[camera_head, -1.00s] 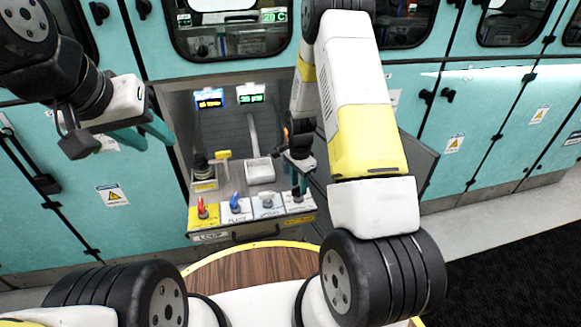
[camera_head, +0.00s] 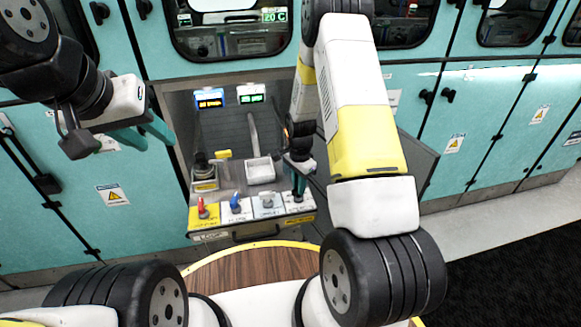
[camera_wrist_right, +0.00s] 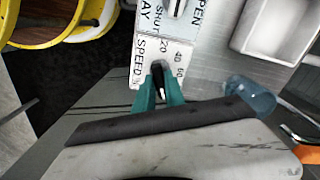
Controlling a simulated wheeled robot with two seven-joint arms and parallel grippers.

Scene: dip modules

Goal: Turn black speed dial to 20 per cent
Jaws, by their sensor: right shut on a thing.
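The black speed dial (camera_wrist_right: 157,74) sits on the white SPEED label panel (camera_wrist_right: 146,50), with the marks 20, 40 and 60 beside it in the right wrist view. My right gripper (camera_wrist_right: 161,84) is shut on the dial, with a teal finger on each side of it. In the head view my right gripper (camera_head: 299,188) reaches down to the right end of the control row and hides the dial. The dial's exact pointing direction is hard to tell. My left gripper (camera_head: 145,133) hangs empty at the left, its teal fingers apart.
Red (camera_head: 202,208), blue (camera_head: 235,203) and grey (camera_head: 267,200) handles stand in the same row to the left. A white tray (camera_head: 260,170) lies behind them. Blue (camera_head: 210,98) and green (camera_head: 251,93) displays are on the back wall; their digits are blurred.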

